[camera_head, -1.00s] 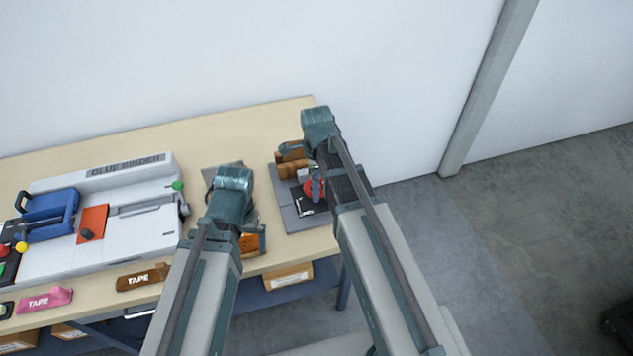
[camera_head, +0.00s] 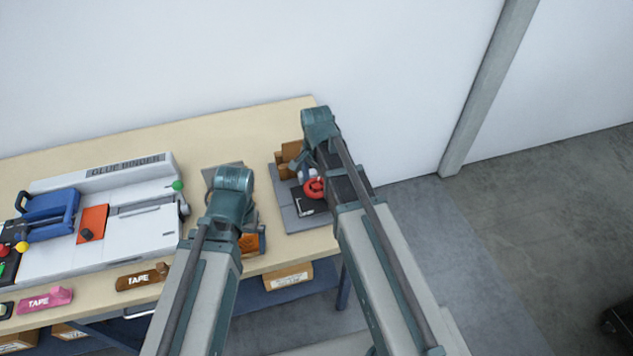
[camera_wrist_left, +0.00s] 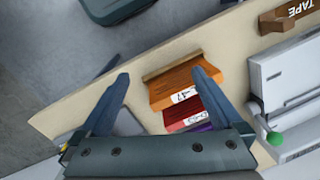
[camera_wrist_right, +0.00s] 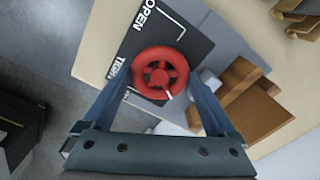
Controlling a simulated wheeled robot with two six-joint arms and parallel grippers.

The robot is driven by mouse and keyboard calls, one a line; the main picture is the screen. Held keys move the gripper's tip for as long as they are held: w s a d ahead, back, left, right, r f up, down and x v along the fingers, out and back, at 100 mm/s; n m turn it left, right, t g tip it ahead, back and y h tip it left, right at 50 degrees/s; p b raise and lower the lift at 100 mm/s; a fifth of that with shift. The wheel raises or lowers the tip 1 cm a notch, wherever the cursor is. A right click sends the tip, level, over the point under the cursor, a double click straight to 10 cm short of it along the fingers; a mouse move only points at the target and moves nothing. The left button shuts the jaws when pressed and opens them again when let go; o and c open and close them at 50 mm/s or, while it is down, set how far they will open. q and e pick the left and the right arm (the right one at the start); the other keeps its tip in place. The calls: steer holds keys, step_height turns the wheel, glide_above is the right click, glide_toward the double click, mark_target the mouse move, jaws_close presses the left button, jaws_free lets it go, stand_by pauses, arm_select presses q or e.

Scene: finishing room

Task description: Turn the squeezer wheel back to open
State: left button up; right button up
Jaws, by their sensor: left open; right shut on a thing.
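The squeezer's red wheel (camera_wrist_right: 149,52) sits on a black plate (camera_wrist_right: 190,42) marked OPEN and TIGHT, and a white mark shows on the wheel's rim. It also shows in the head view (camera_head: 314,188). My right gripper (camera_wrist_right: 160,82) is shut on the wheel, one finger on each side of it. My left gripper (camera_wrist_left: 161,74) is open and empty. It is above the table's front edge, over an orange block (camera_wrist_left: 174,90) with a white label.
Brown wooden blocks (camera_wrist_right: 252,105) stand beside the wheel on the grey base (camera_head: 288,212). The glue binder (camera_head: 150,226) and tape dispensers (camera_head: 136,283) are to the left. Red and purple blocks (camera_wrist_left: 182,118) lie beside the orange one.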

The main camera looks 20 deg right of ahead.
steer(key=n, duration=0.6)
steer(key=shift+n, duration=0.3)
steer(key=n, duration=1.2)
steer(key=shift+n, duration=0.3)
steer(key=n, duration=0.5)
steer(key=shift+n, duration=0.3)
steer(key=shift+a, duration=0.1)
steer(key=o, duration=1)
steer(key=shift+r, duration=0.1)
